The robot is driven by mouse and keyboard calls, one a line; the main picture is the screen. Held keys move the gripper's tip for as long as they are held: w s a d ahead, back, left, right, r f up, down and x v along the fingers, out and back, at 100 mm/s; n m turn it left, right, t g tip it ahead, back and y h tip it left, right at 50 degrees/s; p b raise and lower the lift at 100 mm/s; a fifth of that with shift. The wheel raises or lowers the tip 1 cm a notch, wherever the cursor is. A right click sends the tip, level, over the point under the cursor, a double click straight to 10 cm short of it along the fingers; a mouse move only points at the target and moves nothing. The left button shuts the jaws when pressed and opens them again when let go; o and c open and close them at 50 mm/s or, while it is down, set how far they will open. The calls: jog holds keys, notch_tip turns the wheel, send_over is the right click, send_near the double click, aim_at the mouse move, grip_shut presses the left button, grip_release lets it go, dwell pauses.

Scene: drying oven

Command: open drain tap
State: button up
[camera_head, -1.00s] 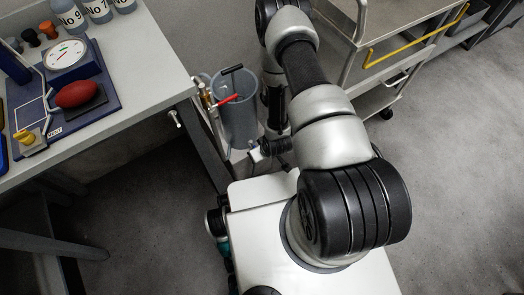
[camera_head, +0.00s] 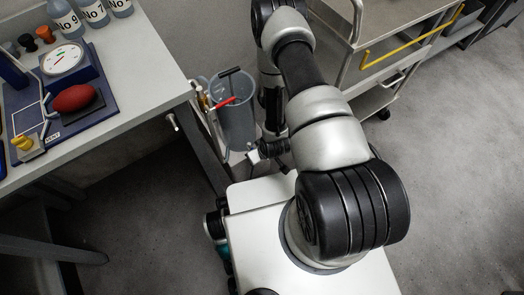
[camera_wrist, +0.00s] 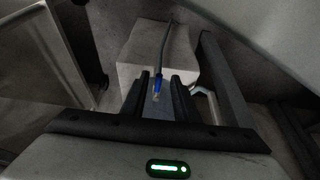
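In the wrist view a small blue fitting (camera_wrist: 157,84) sits at the end of a thin grey tube (camera_wrist: 165,44). I cannot tell for sure that it is the drain tap. My gripper (camera_wrist: 156,90) has its two dark fingers apart, with the blue fitting showing between them; contact is not visible. In the head view my gripper (camera_head: 254,154) is small, low beside the vessel and partly hidden by my arm.
A workbench (camera_head: 125,55) at left carries a gauge (camera_head: 64,57), a red bulb (camera_head: 75,98) and bottles. A steel trolley (camera_head: 385,58) with a yellow handle stands at right. A pale block (camera_wrist: 135,70) lies behind the fitting.

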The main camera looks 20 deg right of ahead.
jog(key=p+v, duration=0.4)
jog(key=v, duration=1.2)
jog(key=shift+r, duration=0.4)
